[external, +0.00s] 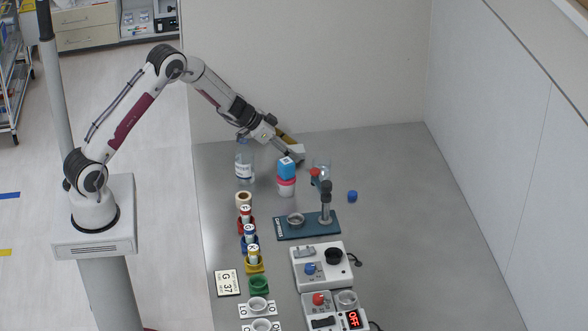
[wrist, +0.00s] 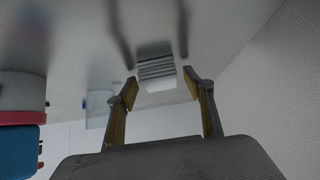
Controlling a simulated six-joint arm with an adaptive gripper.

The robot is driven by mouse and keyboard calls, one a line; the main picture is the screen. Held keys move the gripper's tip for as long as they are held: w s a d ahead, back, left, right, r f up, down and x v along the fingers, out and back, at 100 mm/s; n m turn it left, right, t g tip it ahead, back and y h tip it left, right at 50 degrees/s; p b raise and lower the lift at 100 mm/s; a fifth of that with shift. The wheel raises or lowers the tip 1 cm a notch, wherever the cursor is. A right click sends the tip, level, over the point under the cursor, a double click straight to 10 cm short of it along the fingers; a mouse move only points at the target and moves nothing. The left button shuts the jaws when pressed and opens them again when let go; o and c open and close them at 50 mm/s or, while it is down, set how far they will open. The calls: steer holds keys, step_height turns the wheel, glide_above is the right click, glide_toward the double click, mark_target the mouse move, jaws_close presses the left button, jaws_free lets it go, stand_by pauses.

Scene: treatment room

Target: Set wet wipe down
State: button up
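My gripper (wrist: 161,86) is low over the grey table at the far end, with its yellow-lined fingers spread apart. A small pale block with grey stripes, apparently the wet wipe (wrist: 157,74), lies between and just beyond the fingertips in the wrist view. Gaps show on both sides of it, so the fingers do not seem to press on it. It appears to rest on or very near the shiny tabletop. In the external view my gripper (external: 287,141) reaches down beside a pale shape; I cannot tell there where the wipe ends and the gripper begins.
A water bottle (external: 244,163) stands left of my gripper. The right side of the table is mostly clear. A wall rises behind.

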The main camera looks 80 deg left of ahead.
steer(key=shift+r, duration=0.1)
steer(key=shift+s+r, duration=0.45)
steer(key=shift+r, duration=0.1)
steer(key=v, duration=1)
steer(key=shift+s+r, duration=0.2)
steer(key=shift+s, duration=0.05)
stand_by(0.7)
